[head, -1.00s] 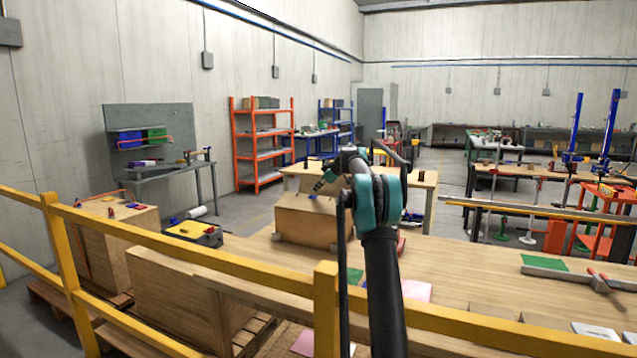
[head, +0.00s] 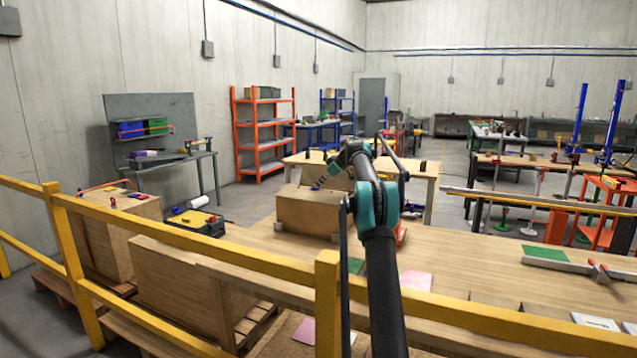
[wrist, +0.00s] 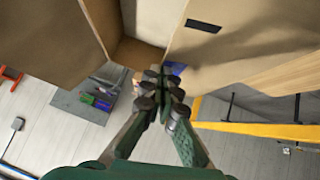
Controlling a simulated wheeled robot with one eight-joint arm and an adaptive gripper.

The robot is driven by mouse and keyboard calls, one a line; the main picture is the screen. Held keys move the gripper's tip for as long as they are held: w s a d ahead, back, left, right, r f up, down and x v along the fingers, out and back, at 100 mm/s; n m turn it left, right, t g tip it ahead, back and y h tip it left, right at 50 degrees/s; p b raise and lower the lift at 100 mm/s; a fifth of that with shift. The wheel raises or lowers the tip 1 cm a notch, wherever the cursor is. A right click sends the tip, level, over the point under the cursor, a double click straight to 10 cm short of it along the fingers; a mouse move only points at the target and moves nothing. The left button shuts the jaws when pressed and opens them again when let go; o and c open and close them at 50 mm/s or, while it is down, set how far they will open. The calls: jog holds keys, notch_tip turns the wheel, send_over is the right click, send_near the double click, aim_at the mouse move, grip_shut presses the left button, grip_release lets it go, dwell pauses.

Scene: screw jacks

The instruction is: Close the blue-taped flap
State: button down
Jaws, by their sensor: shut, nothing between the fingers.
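A brown cardboard box (head: 303,213) stands on the wooden table, with a raised flap (head: 312,172) at its top. My arm covers its right side. In the wrist view, large cardboard panels (wrist: 240,45) and part of the box's inside (wrist: 138,53) show. A small blue tape patch (wrist: 176,68) is on a panel edge, just beside my fingertips. My gripper (wrist: 163,84) is shut and empty; the picture does not settle whether it touches the tape. In the head view my gripper (head: 322,182) is small, near the top of the box.
A yellow railing (head: 200,246) runs between my body and the table (head: 480,265). A green sheet (head: 545,253) and a pink sheet (head: 417,280) lie on the table. A black and yellow case (head: 196,222) is left of the box. The table's middle right is mostly clear.

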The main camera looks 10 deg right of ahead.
jog(key=shift+w+d+f+g, duration=0.2)
jog(key=shift+f+g, duration=0.1)
jog(key=shift+f, duration=0.25)
jog(key=shift+w+d+f, duration=0.1)
jog(key=shift+w+f, duration=0.05)
jog(key=shift+f, duration=0.5)
jog(key=shift+r, duration=0.1)
